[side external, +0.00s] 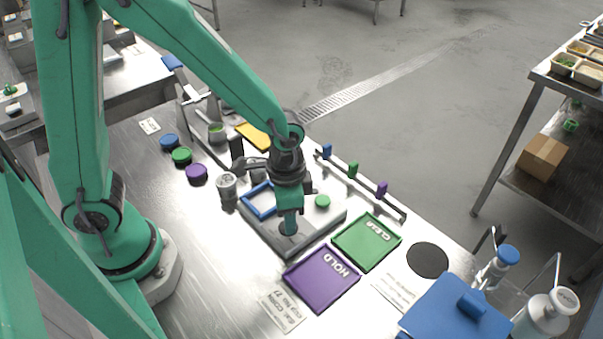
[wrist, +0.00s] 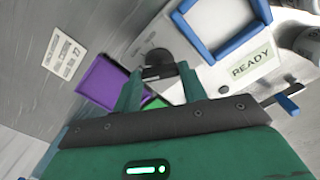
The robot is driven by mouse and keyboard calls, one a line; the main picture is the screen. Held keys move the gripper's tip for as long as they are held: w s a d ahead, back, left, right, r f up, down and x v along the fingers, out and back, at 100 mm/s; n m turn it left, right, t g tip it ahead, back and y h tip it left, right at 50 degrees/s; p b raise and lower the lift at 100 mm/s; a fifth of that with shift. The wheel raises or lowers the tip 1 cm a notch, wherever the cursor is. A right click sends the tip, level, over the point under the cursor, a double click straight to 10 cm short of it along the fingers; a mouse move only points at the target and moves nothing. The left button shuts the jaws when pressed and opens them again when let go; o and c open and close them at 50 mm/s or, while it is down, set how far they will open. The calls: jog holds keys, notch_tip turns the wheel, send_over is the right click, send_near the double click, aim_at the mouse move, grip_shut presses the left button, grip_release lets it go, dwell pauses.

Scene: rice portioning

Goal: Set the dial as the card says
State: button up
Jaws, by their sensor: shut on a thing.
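A grey machine (side external: 325,222) stands on the steel bench, with a blue square frame (side external: 258,212) and a green button (side external: 322,201) on top. My gripper (side external: 289,226) points down at the machine's front corner. In the wrist view my gripper (wrist: 160,88) has its fingers on either side of the dark dial (wrist: 158,72) and is shut on it. The dial's pointer and markings are mostly hidden.
A purple HOLD tray (side external: 318,288) and a green CLEAR tray (side external: 366,252) lie right in front of the machine. Another card (side external: 397,292), a black disc (side external: 427,260) and a blue board (side external: 455,312) lie farther right. Blue, green and purple lids (side external: 181,156) sit behind left.

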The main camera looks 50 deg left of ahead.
jog(key=m, duration=0.3)
jog(key=shift+m, duration=2.2)
jog(key=o, duration=1)
jog(key=shift+r, duration=0.15)
jog(key=shift+r, duration=3.8)
